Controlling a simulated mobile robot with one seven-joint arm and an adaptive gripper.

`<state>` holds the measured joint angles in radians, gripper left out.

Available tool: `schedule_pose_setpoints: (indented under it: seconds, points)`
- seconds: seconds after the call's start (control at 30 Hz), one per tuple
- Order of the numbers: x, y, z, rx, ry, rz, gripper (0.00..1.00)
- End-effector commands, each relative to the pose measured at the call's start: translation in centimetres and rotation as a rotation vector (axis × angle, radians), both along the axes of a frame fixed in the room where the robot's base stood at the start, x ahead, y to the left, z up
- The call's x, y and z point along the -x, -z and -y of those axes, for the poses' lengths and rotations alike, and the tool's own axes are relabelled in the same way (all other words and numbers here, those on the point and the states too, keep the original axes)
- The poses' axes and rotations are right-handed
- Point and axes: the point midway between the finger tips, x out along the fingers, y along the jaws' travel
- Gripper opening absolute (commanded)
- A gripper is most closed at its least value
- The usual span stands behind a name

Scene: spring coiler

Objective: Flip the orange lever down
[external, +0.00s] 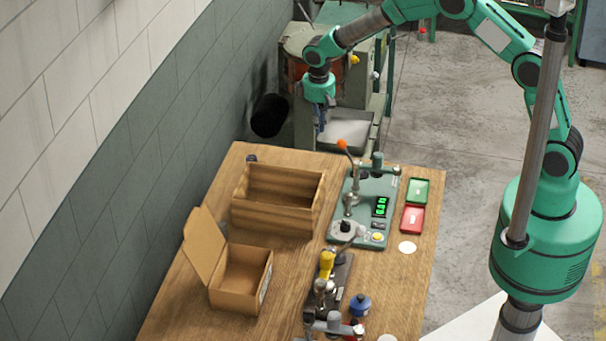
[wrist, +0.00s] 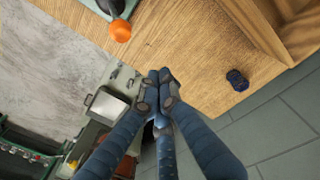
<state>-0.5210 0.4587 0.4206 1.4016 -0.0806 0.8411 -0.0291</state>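The orange lever has a round orange knob (external: 342,144) on a metal rod. The rod rises from a green spring coiler base (external: 366,190) on the wooden table, leaning up and toward the table's back edge. The knob also shows in the wrist view (wrist: 120,30), near the top. My gripper (external: 321,130) hangs fingers down near the table's back edge, to the left of the knob and apart from it. In the wrist view its blue fingertips (wrist: 158,88) are drawn together with nothing between them.
An open wooden box (external: 290,222) stands left of the coiler, with an open cardboard box (external: 240,285) in front of it. A green tray (external: 418,186) and a red tray (external: 411,226) lie to the right. A machine (external: 345,110) stands behind the table.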

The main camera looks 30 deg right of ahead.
Motion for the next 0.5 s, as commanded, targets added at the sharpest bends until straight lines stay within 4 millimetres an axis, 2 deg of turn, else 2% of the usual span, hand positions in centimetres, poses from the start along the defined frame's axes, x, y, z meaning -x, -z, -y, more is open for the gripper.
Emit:
schedule_pose_setpoints:
  seconds: [0.1, 0.37, 0.5]
  points:
    - [0.0, 2.0, 0.1, 0.002, 0.0, -0.003, 0.0]
    - [-0.2, 5.3, 0.3, 0.001, 0.0, -0.002, 0.0]
    - [0.8, 4.5, 0.9, -0.001, 0.0, 0.001, 0.0]
